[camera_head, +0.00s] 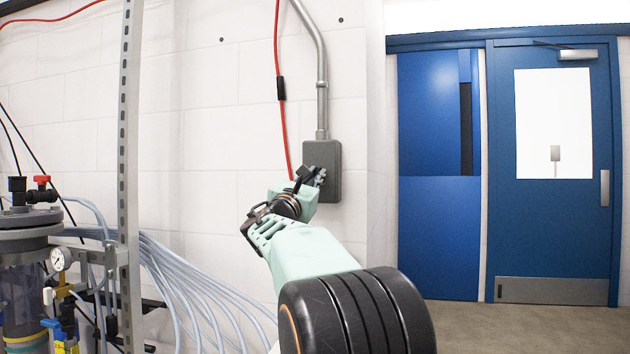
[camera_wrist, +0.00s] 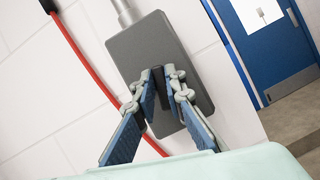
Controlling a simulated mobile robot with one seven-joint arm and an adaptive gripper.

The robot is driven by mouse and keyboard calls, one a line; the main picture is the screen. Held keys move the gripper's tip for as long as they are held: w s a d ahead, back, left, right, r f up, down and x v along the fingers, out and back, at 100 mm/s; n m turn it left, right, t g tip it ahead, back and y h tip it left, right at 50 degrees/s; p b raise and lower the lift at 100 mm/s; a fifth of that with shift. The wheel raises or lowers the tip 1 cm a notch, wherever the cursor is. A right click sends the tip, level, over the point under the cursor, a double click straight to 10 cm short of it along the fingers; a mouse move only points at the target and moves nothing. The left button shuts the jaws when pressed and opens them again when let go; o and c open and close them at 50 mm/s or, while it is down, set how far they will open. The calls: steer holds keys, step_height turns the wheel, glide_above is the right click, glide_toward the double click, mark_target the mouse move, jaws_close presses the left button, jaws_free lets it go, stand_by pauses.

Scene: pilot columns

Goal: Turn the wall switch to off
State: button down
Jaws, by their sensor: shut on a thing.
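The wall switch is a dark grey box (camera_head: 327,153) on the white wall, below a metal conduit; it also shows tilted in the wrist view (camera_wrist: 142,47). A small black switch lever (camera_wrist: 158,80) stands out from its face. My gripper (camera_head: 315,176) reaches the box's front. In the wrist view its two blue-padded fingers (camera_wrist: 159,86) have closed in on the lever from both sides, gripping it. The fingers and arm hide the lever and part of the box in the head view. The switch's on and off markings cannot be read.
A red cable (camera_head: 277,45) hangs just left of the box, and the conduit (camera_head: 322,90) rises above it. A metal post (camera_head: 128,130), pale hoses (camera_head: 180,280) and a valve assembly (camera_head: 30,250) stand left. A blue door (camera_head: 560,220) is right, with clear floor before it.

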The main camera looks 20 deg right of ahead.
steer(key=shift+d+f+m+g+h+p, duration=0.1)
steer(key=shift+m+g+p, duration=0.95)
steer(key=shift+m, duration=1.9)
steer(key=shift+a+f+m+g+h+p, duration=0.1)
steer(key=shift+m+g+p, duration=0.9)
steer(key=shift+m, duration=2)
steer(key=shift+d+f+m+g+h+p, duration=0.1)
steer(key=shift+m+g+p, duration=0.4)
steer(key=shift+m+g, duration=1.75)
steer(key=shift+s+m+t, duration=0.1)
steer(key=shift+m+t, duration=0.6)
steer(key=shift+m, duration=0.2)
steer(key=c, duration=2)
jaws_free()
steer(key=v, duration=1.2)
